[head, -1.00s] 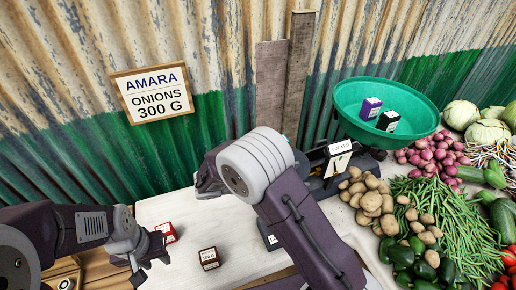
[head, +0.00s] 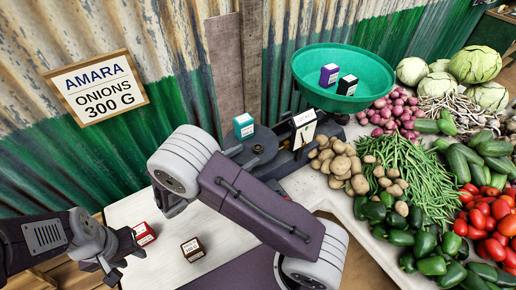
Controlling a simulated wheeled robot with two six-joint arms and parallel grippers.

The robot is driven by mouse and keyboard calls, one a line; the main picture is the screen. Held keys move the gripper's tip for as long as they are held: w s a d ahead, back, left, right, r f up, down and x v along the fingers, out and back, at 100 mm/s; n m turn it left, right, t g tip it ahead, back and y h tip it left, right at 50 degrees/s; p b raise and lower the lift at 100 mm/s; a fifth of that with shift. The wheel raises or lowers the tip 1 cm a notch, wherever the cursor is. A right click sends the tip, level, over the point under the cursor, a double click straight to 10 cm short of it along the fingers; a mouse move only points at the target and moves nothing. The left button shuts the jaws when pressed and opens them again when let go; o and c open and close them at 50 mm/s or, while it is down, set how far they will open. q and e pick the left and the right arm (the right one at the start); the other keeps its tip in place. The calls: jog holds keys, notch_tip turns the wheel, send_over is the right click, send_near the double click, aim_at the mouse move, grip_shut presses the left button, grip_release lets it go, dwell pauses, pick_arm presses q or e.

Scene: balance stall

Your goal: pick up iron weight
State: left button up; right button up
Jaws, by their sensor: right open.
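No block's label is legible enough to tell which is the iron weight. A red block (head: 144,234) and a dark brown block (head: 192,249) sit on the white tabletop (head: 128,210). A teal block (head: 243,126) stands on the scale's small plate. A purple block (head: 329,75) and a black block (head: 347,85) lie in the green pan (head: 300,75). My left gripper (head: 124,256) is open and empty, just left of the red block. My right gripper (head: 170,203) is open above the table, beyond the brown block; my wrist partly hides it.
The dark scale (head: 287,160) with a white tag (head: 304,127) stands behind my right arm. Potatoes (head: 340,165), beans (head: 405,165) and other vegetables fill the right side. A corrugated wall with a sign (head: 97,90) closes the back. The front-left tabletop has free room.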

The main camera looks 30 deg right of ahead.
aim_at(254, 150)
jog(key=x, duration=0.4)
jog(key=shift+w+f, duration=0.1)
jog(key=shift+w, duration=0.15)
jog(key=shift+s, duration=0.1)
jog(key=shift+c, duration=1.2)
grip_shut()
jog(key=shift+r, duration=0.6)
notch_tip(254, 150, up, 3)
jog(key=shift+f+p, duration=0.1)
jog(key=shift+p, duration=0.25)
jog(key=s+d+r, duration=0.7)
jog(key=d, duration=0.2)
jog(key=shift+s+p, duration=0.2)
jog(key=shift+p, duration=0.1)
